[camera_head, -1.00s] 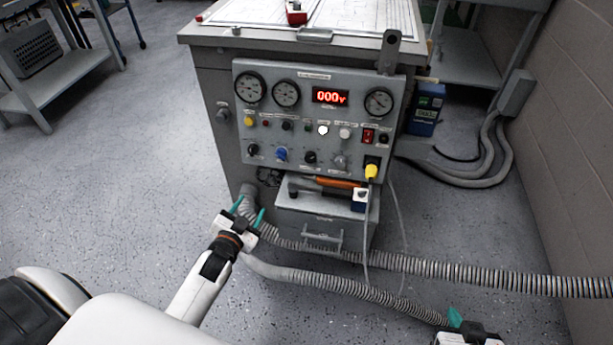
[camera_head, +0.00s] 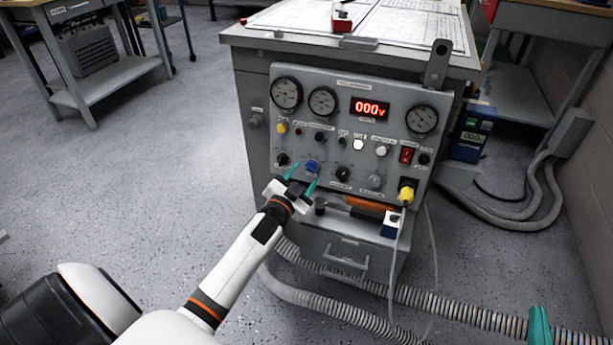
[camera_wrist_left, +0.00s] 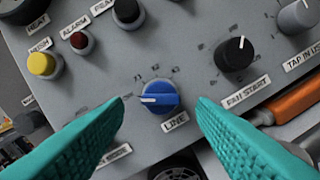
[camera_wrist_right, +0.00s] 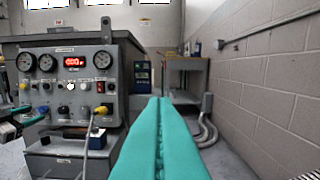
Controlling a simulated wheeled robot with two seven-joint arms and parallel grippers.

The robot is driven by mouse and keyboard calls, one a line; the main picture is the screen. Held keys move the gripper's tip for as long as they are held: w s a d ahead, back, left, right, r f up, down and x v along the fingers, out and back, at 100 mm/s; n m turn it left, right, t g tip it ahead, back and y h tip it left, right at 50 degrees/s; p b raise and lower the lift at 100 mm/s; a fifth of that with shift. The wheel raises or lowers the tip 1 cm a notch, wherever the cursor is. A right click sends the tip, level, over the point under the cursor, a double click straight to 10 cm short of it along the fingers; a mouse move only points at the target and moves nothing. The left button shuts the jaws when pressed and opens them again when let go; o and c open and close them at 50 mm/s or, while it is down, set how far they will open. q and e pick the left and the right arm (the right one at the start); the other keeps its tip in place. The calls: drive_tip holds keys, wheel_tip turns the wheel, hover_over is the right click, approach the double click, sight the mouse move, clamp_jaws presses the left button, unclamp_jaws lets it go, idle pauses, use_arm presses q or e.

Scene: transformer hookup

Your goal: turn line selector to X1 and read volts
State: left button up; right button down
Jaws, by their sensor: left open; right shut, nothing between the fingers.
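The blue line selector knob (camera_head: 312,166) sits on the grey control panel (camera_head: 390,95). In the left wrist view the knob (camera_wrist_left: 160,97) has a white pointer line aimed left in the picture, above a "LINE" label; the position marks around it are too small to read. The red volt display (camera_head: 369,108) reads 000 V. My left gripper (camera_head: 300,178) is open just in front of the knob; its teal fingertips (camera_wrist_left: 160,100) stand either side of the knob, apart from it. My right gripper (camera_wrist_right: 160,100) is shut and empty, well away from the panel; its teal tip shows at the lower right of the head view.
Black knobs (camera_head: 343,173) and a grey knob (camera_head: 375,180) flank the blue one. A yellow plug (camera_head: 406,194) with a hanging cable is at the panel's lower right. An orange-handled tool (camera_head: 369,203) lies below. Ribbed hoses (camera_head: 440,297) cross the floor.

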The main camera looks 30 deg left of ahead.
sight(311, 167)
use_arm(q)
drive_tip(key=shift+w+a, duration=0.15)
drive_tip(key=shift+w, duration=0.95)
use_arm(e)
drive_tip(key=shift+s+a+r+t+y, duration=0.15)
drive_tip(key=shift+r+t+y, duration=0.15)
drive_tip(key=shift+r+t, duration=0.75)
drive_tip(key=shift+r, duration=0.15)
